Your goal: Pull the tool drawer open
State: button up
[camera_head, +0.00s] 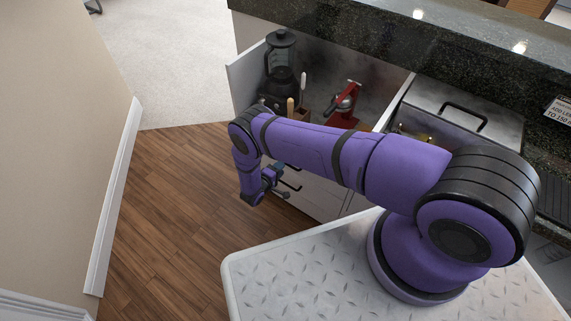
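A white cabinet below the bar has drawer fronts (318,194) with dark bar handles. One dark handle (291,184) shows just right of my gripper. Which of these is the tool drawer I cannot tell. My gripper (279,186) hangs low at the end of my purple arm, close to the drawer front and its handles. My arm hides the upper part of the front. The fingers are small and partly hidden, so I cannot tell whether they are open or touch a handle.
A black blender (281,70) and a red hand press (343,104) stand on the cabinet. A metal box (455,112) with a black handle is to their right. A dark stone bar top (370,38) runs above. Wood floor (170,205) is clear on the left, beside a wall (55,130).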

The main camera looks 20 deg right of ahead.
jog(key=shift+x, duration=2.35)
grip_shut()
